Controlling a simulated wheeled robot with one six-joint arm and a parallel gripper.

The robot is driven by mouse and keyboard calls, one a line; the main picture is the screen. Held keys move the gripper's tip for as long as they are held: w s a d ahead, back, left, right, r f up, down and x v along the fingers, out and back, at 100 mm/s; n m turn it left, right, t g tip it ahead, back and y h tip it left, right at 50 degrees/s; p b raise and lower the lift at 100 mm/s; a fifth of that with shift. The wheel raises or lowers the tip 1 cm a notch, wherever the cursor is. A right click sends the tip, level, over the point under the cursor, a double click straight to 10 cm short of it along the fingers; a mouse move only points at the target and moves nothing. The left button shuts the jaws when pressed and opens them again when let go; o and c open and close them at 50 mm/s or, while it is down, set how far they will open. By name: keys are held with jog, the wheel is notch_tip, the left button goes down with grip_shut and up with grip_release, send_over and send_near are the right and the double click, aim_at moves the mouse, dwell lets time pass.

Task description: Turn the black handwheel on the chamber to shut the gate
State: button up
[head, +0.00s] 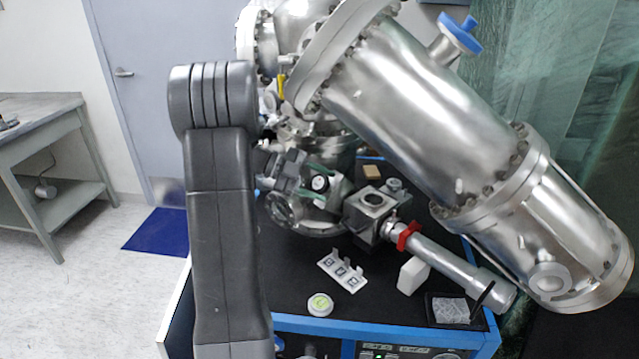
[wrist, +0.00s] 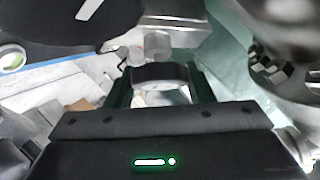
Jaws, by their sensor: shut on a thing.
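My gripper (head: 318,183) is in front of the steel chamber (head: 335,150) in the head view, partly behind my own arm. Its two dark green fingers also show in the wrist view (wrist: 160,88), one on each side of a dark curved piece. This piece appears to be the black handwheel (wrist: 160,73), and the fingers are shut on it. In the head view the wheel is small and crowded by the fingers, so its turn angle cannot be told. The gate is inside the metalwork and its state is hidden.
A steel tube with a red collar (head: 407,236) slants across the black bench top (head: 375,305). A white holder (head: 342,270) and a green-topped puck (head: 320,304) lie in front of the chamber. A large steel cylinder (head: 425,105) overhangs the right side.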

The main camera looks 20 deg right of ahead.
jog(key=o, duration=1)
jog(key=shift+c, duration=0.2)
jog(key=v, duration=1.4)
jog(key=shift+b, duration=0.3)
jog(key=shift+d, duration=0.1)
jog(key=x, duration=1.4)
jog(key=shift+p, duration=0.3)
